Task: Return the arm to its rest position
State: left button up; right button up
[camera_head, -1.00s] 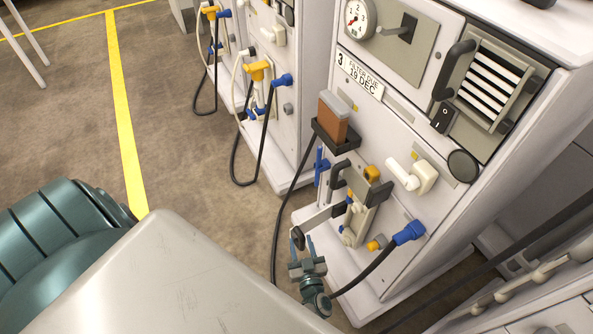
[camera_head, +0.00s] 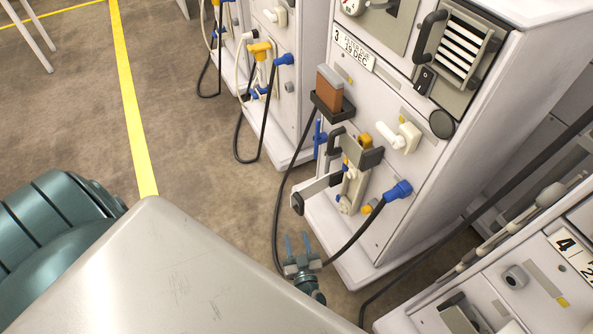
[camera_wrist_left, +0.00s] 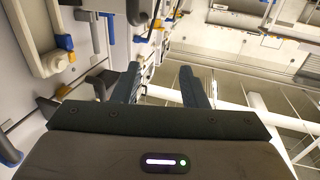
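My left gripper (camera_head: 297,246) shows at the lower middle of the head view, in front of the machine labelled 3. Its two blue-tipped fingers stand apart with nothing between them. In the left wrist view, the two dark fingers (camera_wrist_left: 166,85) are also spread and empty, with machine fronts to the left beyond them. The gripper is apart from the grey lever (camera_head: 317,186) on machine 3 in the head view. My right gripper is not in either view.
Machine 3 (camera_head: 375,215) stands close by, with a blue connector (camera_head: 398,190) and a black hose (camera_head: 277,215) hanging near my gripper. A machine labelled 4 (camera_head: 515,280) is at the lower right. Open floor with a yellow line (camera_head: 131,110) lies to the left.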

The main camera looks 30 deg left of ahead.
pick_arm(q)
jog(key=shift+f, duration=0.1)
